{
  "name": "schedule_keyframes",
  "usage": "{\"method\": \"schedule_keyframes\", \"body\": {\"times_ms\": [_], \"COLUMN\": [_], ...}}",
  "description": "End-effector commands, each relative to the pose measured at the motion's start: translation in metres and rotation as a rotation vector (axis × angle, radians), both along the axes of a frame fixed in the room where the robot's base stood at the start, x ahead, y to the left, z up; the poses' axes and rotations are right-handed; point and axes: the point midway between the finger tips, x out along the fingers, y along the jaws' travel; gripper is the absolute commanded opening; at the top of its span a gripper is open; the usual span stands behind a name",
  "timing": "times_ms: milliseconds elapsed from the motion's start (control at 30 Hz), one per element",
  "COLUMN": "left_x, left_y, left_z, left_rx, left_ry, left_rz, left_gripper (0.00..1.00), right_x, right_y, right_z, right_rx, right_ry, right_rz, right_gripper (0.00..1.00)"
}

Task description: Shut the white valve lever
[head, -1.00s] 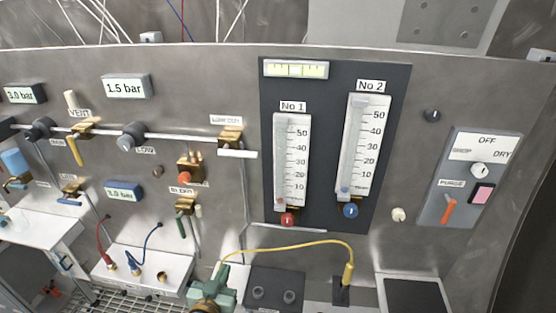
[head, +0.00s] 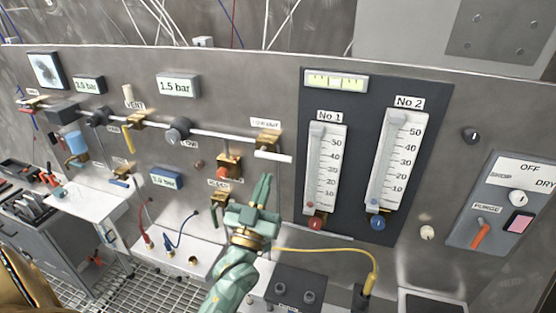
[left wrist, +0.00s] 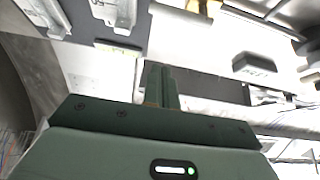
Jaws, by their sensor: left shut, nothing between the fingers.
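The white valve lever (head: 273,156) sticks out to the right below a brass valve (head: 267,140) at the right end of the pipe, left of the dark flow-meter panel. It lies roughly along the line of the pipe. My green left gripper (head: 264,182) points up at the panel, with its fingers shut and empty. In the head view its tips appear just below the lever; whether they touch it I cannot tell. The shut fingers also show in the left wrist view (left wrist: 161,75). My right gripper is not in view.
A brass valve with a red knob (head: 228,166) and the bleed valve (head: 220,200) sit left of my gripper. Flow meter No 1 (head: 324,165) stands to the right. A yellow cable (head: 335,252) arcs below. The panel between lever and meters is mostly bare.

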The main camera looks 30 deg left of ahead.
Motion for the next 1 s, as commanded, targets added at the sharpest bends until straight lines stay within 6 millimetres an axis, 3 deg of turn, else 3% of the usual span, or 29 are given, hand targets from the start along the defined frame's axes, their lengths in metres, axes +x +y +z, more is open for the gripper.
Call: {"method": "schedule_keyframes", "body": {"times_ms": [167,500,700,1000], "left_x": [0.021,0.082,0.086,0.088], "left_y": [0.005,0.020,0.021,0.021], "left_z": [0.017,0.054,0.020,0.009], "left_rx": [0.002,0.000,0.000,0.000], "left_ry": [-0.003,-0.002,0.004,0.001], "left_rz": [0.001,0.000,0.000,0.000], "left_gripper": [0.00,0.00,0.00,0.00], "right_x": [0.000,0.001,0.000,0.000], "right_y": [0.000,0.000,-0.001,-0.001], "right_z": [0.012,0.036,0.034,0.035], "right_rx": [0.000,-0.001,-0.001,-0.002], "right_ry": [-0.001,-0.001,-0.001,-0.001], "right_rz": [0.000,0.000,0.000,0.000], "right_gripper": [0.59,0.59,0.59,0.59]}}
